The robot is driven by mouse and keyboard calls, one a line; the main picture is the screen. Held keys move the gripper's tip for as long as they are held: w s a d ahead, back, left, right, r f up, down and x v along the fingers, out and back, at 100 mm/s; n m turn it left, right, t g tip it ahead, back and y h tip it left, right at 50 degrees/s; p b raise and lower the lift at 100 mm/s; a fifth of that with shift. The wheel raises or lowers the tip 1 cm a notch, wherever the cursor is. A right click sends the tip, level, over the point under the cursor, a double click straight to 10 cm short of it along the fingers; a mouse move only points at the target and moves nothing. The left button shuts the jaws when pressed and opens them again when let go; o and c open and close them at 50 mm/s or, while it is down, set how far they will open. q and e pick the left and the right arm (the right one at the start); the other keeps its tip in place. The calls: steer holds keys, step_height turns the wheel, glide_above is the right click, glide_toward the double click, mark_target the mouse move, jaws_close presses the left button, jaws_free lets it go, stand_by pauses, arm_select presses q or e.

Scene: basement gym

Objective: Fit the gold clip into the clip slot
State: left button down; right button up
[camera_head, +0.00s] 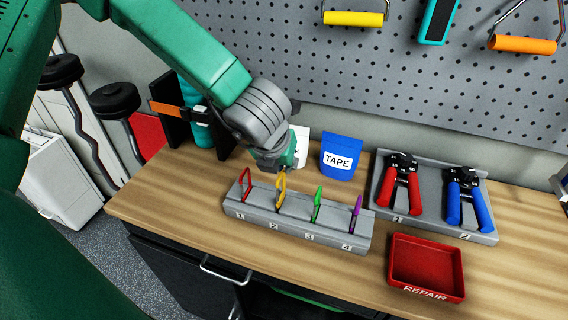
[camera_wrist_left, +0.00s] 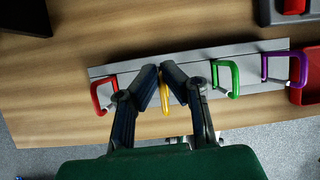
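The gold clip (camera_head: 281,190) stands upright at the position marked 2 on a grey slotted rack (camera_head: 330,234). Its lower end meets the rack top; I cannot tell how deep it sits in the slot. My left gripper (camera_head: 283,172) is directly above the rack, at the clip's upper end. In the left wrist view, the fingers (camera_wrist_left: 161,73) converge with their tips on the gold clip (camera_wrist_left: 166,98), seen edge-on between them. A red clip (camera_head: 245,184), a green clip (camera_head: 317,205) and a purple clip (camera_head: 356,214) stand in the same rack. My right gripper is not in view.
A blue TAPE box (camera_head: 340,158) stands behind the rack. A grey tray (camera_head: 431,216) holds red-handled (camera_head: 401,187) and blue-handled (camera_head: 467,198) tools at the right. A red REPAIR bin (camera_head: 427,267) lies in front of it. The wooden bench (camera_head: 170,205) is clear left of the rack.

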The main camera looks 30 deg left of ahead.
arm_select(q)
steer(key=shift+r, duration=0.2)
steer(key=shift+d, duration=0.15)
steer(key=shift+a, duration=0.3)
steer(key=shift+f+b, duration=0.9)
steer(key=shift+f, duration=0.4)
stand_by(1.2)
steer(key=c, duration=1.6)
jaws_free()
steer(key=shift+c, duration=0.2)
steer(key=shift+r, duration=0.1)
